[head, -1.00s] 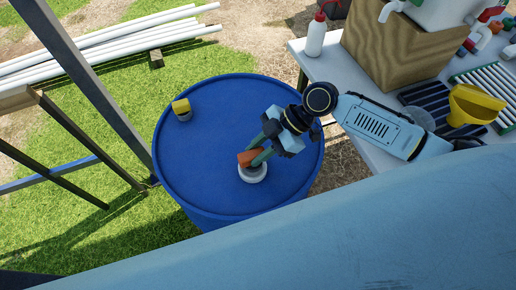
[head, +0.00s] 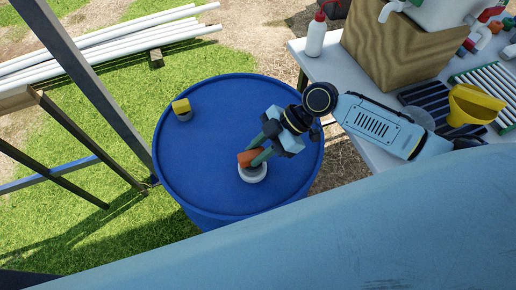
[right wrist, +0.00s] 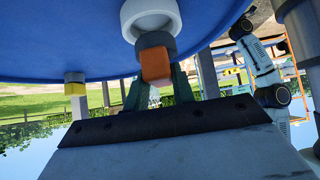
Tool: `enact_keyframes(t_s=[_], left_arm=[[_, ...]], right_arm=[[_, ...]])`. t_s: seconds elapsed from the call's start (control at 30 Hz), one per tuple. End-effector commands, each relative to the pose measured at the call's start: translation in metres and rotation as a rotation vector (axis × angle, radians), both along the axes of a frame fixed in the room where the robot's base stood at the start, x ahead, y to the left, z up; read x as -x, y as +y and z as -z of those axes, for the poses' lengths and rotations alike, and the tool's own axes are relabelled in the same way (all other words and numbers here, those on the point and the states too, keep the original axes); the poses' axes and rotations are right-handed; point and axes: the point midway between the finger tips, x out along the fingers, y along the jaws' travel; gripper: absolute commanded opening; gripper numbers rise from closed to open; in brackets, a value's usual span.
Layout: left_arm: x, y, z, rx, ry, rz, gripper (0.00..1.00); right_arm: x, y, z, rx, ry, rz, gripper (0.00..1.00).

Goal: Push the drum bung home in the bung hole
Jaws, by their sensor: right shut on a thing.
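The blue drum (head: 215,150) stands upright with its lid facing me. The drum bung has an orange grip (head: 246,158) and a grey round plug, clearest in the right wrist view (right wrist: 156,62). My right gripper (head: 257,156) is shut on the orange grip. The bung is at the white collar of the bung hole (head: 253,174), which also shows in the right wrist view (right wrist: 150,15). The grey plug shows at the collar's mouth; I cannot tell how deep it sits. My left gripper is not in view.
A yellow-topped grey fitting (head: 182,109) stands on the drum's far left. A table (head: 345,75) at right holds a white bottle (head: 316,38), a wooden box (head: 395,55) and a yellow funnel (head: 474,104). Metal posts (head: 85,85) stand at left. The lid's middle is clear.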

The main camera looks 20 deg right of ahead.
Motion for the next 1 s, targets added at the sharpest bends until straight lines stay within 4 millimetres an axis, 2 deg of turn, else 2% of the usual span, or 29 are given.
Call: enact_keyframes(t_s=[0.33,1.0], left_arm=[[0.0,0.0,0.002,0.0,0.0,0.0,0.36],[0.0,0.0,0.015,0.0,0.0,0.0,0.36]], right_arm=[[0.0,0.0,0.002,0.0,-0.001,0.001,0.07],[0.0,0.0,0.019,-0.001,0.0,0.0,0.07]])
